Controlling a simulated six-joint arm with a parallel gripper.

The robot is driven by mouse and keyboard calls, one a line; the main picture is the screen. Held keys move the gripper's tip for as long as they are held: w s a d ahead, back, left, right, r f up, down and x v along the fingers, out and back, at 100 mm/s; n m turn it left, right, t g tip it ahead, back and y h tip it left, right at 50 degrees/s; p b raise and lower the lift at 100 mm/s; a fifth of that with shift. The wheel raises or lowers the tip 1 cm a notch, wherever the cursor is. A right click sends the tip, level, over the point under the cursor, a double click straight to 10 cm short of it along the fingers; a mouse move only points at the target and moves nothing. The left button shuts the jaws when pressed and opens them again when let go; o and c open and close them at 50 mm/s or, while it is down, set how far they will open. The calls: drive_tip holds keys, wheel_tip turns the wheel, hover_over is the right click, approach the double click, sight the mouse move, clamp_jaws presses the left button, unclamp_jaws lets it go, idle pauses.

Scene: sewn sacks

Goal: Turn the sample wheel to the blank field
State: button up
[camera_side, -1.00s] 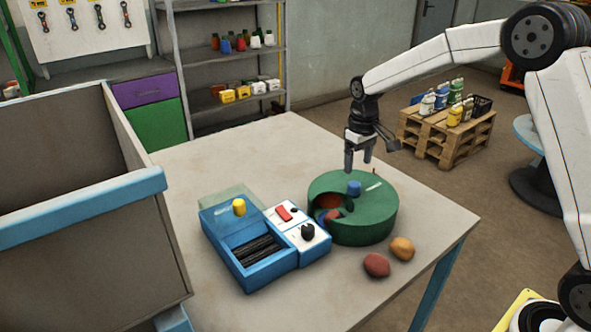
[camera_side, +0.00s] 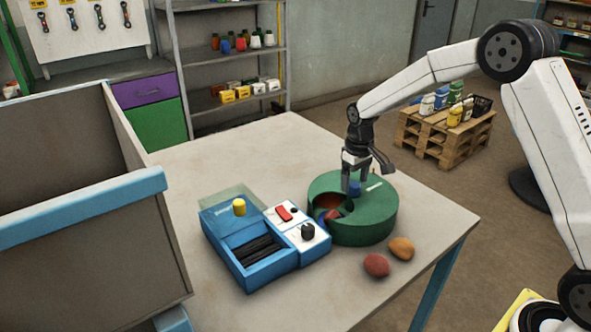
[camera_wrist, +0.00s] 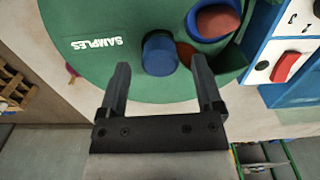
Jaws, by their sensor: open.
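The sample wheel is a green round drum (camera_side: 365,222) marked "SAMPLES" on the table, with a blue knob (camera_side: 355,188) on its top. A cut-out in the top shows a red field with a blue rim (camera_side: 327,217). In the wrist view the drum (camera_wrist: 105,75) fills the upper part, and the cut-out shows a reddish round piece in a blue ring (camera_wrist: 217,20). My gripper (camera_side: 354,184) is open above the drum, its fingertips at or near the knob. In the wrist view the knob (camera_wrist: 160,54) lies just ahead of and between the open fingers (camera_wrist: 160,72).
A blue device with dark slats (camera_side: 258,248), a yellow knob and a white panel with a red switch stands left of the drum. A red-brown lump (camera_side: 376,265) and an orange lump (camera_side: 401,248) lie in front. A large grey bin (camera_side: 85,225) stands at left. The table's back is clear.

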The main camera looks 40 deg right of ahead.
drive_tip(key=shift+f, duration=0.9)
clamp_jaws()
